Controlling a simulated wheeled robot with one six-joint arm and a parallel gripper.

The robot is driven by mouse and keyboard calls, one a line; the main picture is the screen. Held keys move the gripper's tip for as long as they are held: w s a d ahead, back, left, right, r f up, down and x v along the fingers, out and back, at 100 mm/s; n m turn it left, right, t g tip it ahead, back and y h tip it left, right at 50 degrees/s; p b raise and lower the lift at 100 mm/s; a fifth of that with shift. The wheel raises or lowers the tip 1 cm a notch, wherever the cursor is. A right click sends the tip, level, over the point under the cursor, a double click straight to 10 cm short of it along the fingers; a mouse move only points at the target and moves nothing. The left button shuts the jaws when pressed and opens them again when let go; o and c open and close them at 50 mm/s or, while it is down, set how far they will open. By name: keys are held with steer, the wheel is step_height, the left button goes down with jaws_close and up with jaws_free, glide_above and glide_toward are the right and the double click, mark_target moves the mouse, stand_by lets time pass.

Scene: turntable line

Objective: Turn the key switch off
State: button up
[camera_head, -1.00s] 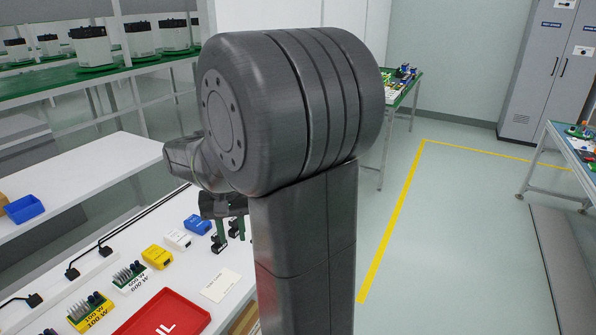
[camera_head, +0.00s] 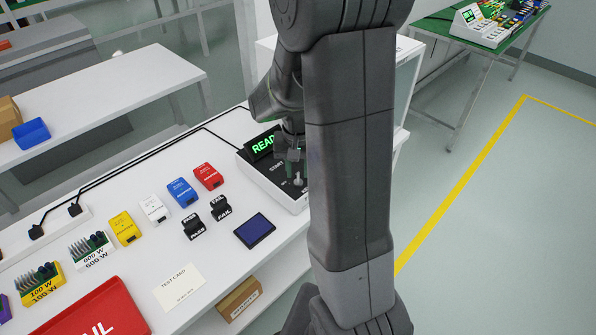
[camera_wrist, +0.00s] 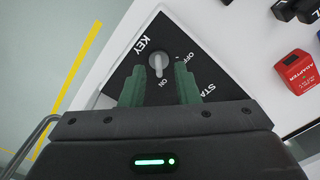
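The key switch (camera_wrist: 158,62) is a pale grey knob on a black panel, marked KEY, OFF and ON in the wrist view. Its narrow end points to the ON mark. In the head view the knob (camera_head: 297,181) sits on the white tester box (camera_head: 283,193), whose green display (camera_head: 263,146) shows "READ", the rest hidden by my arm. My gripper (camera_wrist: 160,70) is open, its two green fingers on either side of the knob in the picture. No contact is visible, and the height gap cannot be told. My gripper (camera_head: 289,165) also shows above the panel in the head view.
Red (camera_head: 208,176), blue (camera_head: 182,191), white (camera_head: 154,209) and yellow (camera_head: 125,227) adapters stand left of the tester. PASS and FAIL stamps (camera_head: 220,207) and a dark blue pad (camera_head: 255,231) lie in front. A red tray (camera_head: 92,318) is at lower left.

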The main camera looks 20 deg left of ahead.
steer(key=shift+w+d+f, duration=0.1)
steer(key=shift+w+f, duration=0.05)
steer(key=shift+f, duration=0.55)
jaws_close()
